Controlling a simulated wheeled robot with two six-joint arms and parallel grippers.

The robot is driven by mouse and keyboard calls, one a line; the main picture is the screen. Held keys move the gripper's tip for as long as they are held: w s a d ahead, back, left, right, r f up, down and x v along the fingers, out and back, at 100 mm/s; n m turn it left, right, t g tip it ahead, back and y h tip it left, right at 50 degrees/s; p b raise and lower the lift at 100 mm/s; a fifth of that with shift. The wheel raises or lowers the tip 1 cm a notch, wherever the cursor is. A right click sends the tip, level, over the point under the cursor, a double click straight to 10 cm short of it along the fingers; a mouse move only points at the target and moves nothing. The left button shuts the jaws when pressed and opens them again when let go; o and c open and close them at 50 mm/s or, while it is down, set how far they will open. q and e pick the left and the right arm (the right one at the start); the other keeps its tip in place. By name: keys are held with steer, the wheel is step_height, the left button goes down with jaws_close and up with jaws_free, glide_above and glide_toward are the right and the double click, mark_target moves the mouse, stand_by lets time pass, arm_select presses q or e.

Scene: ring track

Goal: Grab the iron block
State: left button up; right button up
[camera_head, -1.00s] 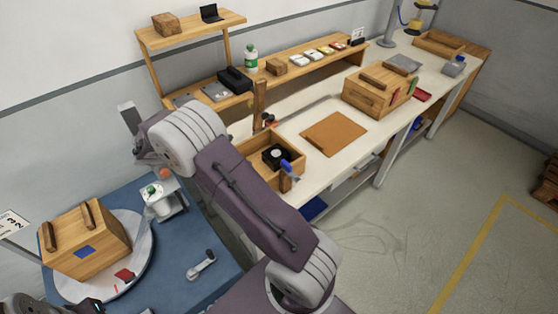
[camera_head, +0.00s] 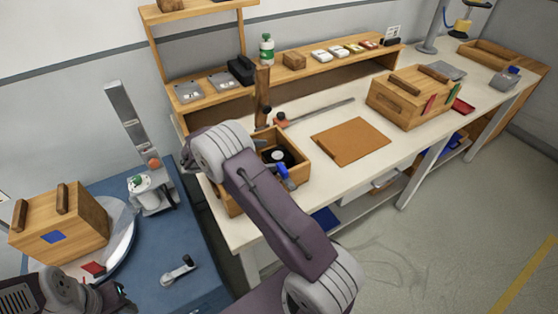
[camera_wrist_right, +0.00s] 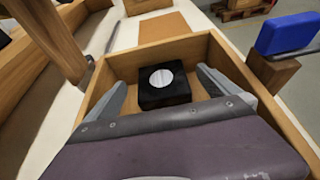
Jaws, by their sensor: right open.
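A black block with a round silver disc on top, which looks like the iron block (camera_wrist_right: 165,85), lies in an open wooden box. It also shows in the head view (camera_head: 278,156), partly behind my right arm. In the wrist view my right gripper (camera_wrist_right: 161,80) is open, its two fingers apart on either side of the block. The fingers reach into the box; I cannot tell if they touch the block.
The box (camera_head: 303,169) stands on a white workbench, with a wooden post (camera_head: 262,95) behind it and a blue-topped clamp (camera_head: 284,173) at its front wall. A brown mat (camera_head: 350,141) lies to the right. A blue table (camera_head: 210,285) with a wooden crate (camera_head: 60,225) is at left.

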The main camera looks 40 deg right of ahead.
mark_target(280, 154)
steer(key=x, duration=0.5)
steer(key=shift+f, duration=0.2)
steer(key=shift+a, duration=0.2)
steer(key=c, duration=2.1)
steer(key=shift+d+r, duration=0.1)
